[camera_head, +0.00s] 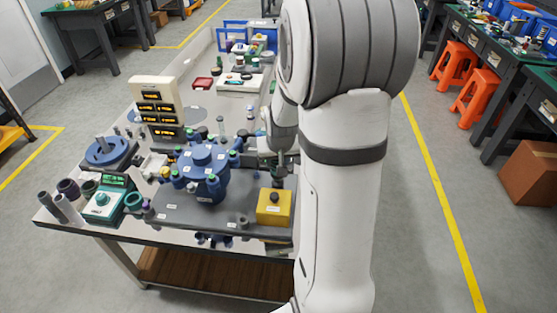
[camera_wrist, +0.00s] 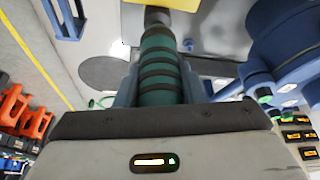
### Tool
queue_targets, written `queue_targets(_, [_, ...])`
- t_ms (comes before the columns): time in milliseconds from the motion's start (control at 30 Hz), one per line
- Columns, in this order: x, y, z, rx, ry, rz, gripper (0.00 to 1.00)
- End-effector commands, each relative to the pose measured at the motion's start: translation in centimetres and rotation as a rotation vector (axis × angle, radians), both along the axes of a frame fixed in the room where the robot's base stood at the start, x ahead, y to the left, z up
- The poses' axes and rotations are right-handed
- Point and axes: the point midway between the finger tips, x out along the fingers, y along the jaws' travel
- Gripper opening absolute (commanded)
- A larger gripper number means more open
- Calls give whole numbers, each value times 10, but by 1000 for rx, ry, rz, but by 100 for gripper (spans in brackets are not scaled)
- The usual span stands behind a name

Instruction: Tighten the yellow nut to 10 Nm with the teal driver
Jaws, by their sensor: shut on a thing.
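My gripper (camera_wrist: 160,90) is shut on the teal driver (camera_wrist: 158,65), whose ribbed handle lies between its two fingers in the wrist view. The driver's grey shaft (camera_wrist: 157,15) points toward a yellow surface at the top edge. In the head view my gripper (camera_head: 279,162) hangs over the right end of the grey fixture plate, with the driver (camera_head: 278,178) below it. Under it stands a yellow block (camera_head: 273,210) with a dark round piece on top. I cannot tell whether the driver touches it. The yellow nut itself is not clearly distinguishable from the block.
A blue flanged housing (camera_head: 203,175) with green-topped bolts stands left of the yellow block on the grey plate (camera_head: 170,210). A teal device with a display (camera_head: 103,203) stands at front left. A beige display panel (camera_head: 157,103) stands behind. My arm hides the table's right side.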

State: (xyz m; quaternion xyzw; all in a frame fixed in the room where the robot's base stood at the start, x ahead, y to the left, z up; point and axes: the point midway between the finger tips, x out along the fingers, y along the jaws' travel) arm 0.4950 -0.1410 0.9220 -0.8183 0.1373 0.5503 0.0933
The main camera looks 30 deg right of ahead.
Motion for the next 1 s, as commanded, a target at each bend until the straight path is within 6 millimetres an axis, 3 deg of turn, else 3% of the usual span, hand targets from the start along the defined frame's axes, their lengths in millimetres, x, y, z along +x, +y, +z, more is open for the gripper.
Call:
queue_targets(600, [1, 0, 45, -1, -4, 0, 8])
queue_targets(1000, [1, 0, 48, -1, -3, 0, 8])
